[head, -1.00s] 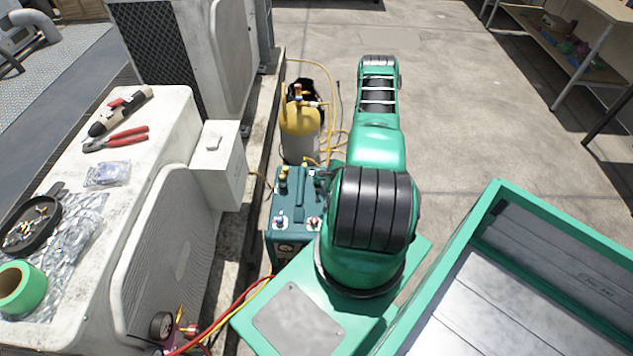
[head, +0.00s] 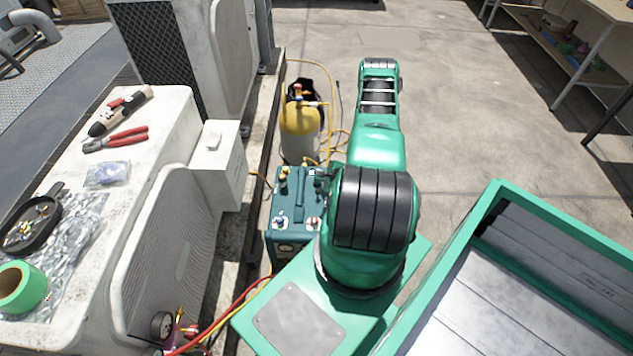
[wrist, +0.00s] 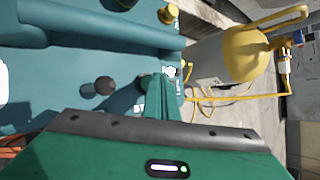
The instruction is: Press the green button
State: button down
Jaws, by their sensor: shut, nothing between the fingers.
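The teal machine (head: 297,240) stands on the ground beside my arm, with a blue knob (head: 280,222), a red knob (head: 314,223) and brass fittings on top. In the wrist view its teal casing (wrist: 60,70) fills the upper left, with a dark round knob (wrist: 104,85) and a yellow cap (wrist: 168,14). I cannot make out a green button in either view. My gripper (wrist: 161,82) is shut and empty, its fingertips in front of the machine casing. I cannot tell whether they touch it. In the head view my gripper is hidden.
A yellow and grey cylinder (head: 300,125) with yellow hoses stands behind the machine. A white condenser unit (head: 170,90) is at left, with pliers (head: 116,138) and green tape (head: 20,288) on the white surface nearby. Open concrete floor (head: 460,110) lies to the right.

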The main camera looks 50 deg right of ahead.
aim_at(319, 182)
jog(key=shift+f, duration=0.5)
dwell(0.7)
jog(key=shift+r, duration=1.2)
jog(key=shift+r, duration=2.5)
